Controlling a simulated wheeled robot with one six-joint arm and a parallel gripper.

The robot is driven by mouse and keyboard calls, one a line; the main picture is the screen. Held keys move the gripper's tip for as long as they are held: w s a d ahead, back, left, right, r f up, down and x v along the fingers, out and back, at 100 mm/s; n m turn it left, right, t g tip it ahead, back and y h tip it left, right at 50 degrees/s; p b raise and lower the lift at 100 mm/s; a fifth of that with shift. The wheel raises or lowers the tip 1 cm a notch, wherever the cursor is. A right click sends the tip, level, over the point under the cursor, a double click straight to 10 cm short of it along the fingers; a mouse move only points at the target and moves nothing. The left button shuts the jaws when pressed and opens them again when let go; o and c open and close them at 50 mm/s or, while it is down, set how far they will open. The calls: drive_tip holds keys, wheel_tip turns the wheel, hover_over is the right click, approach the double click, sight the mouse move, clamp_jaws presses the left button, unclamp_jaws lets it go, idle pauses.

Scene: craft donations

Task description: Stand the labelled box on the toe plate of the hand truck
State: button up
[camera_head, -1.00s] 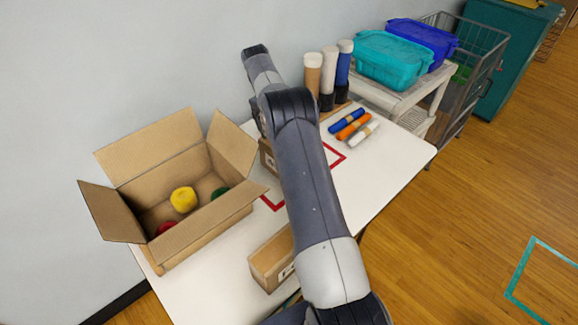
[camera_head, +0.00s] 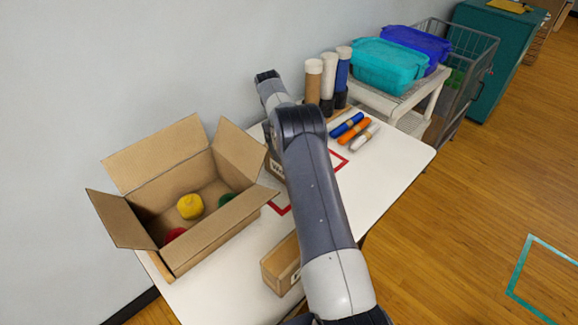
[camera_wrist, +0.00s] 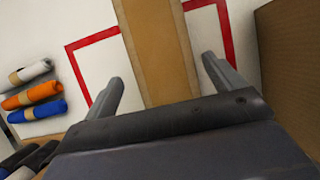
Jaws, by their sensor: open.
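The labelled box (camera_head: 274,169) is brown with a pale label and stands on the white table by the red outline (camera_head: 339,160). My arm hides much of it in the head view. In the wrist view, a brown box top (camera_wrist: 158,35), seemingly the same box, lies between the two fingers of my gripper (camera_wrist: 163,68). The fingers are apart, one on each side of it, with pale table showing beside each; contact cannot be told. No hand truck or toe plate is in view.
A large open carton (camera_head: 225,231) with coloured balls stands at the table's left. A small brown box (camera_head: 282,266) is near the front edge. Coloured rolls (camera_head: 352,133) and upright tubes (camera_head: 314,82) are toward the back. Brown cardboard (camera_wrist: 290,70) stands close right of my gripper.

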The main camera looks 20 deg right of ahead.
drive_tip(key=shift+a+p+x, duration=0.15)
drive_tip(key=shift+p+x, duration=0.2)
drive_tip(key=shift+x, duration=1)
drive_tip(key=shift+a+p+x, duration=0.1)
drive_tip(key=shift+p+x, duration=0.25)
drive_tip(key=shift+x, duration=1.05)
drive_tip(key=shift+w, duration=0.1)
drive_tip(key=shift+c, duration=0.6)
drive_tip(key=c, duration=1.2)
drive_tip(key=shift+r, duration=0.1)
drive_tip(key=shift+c, duration=0.4)
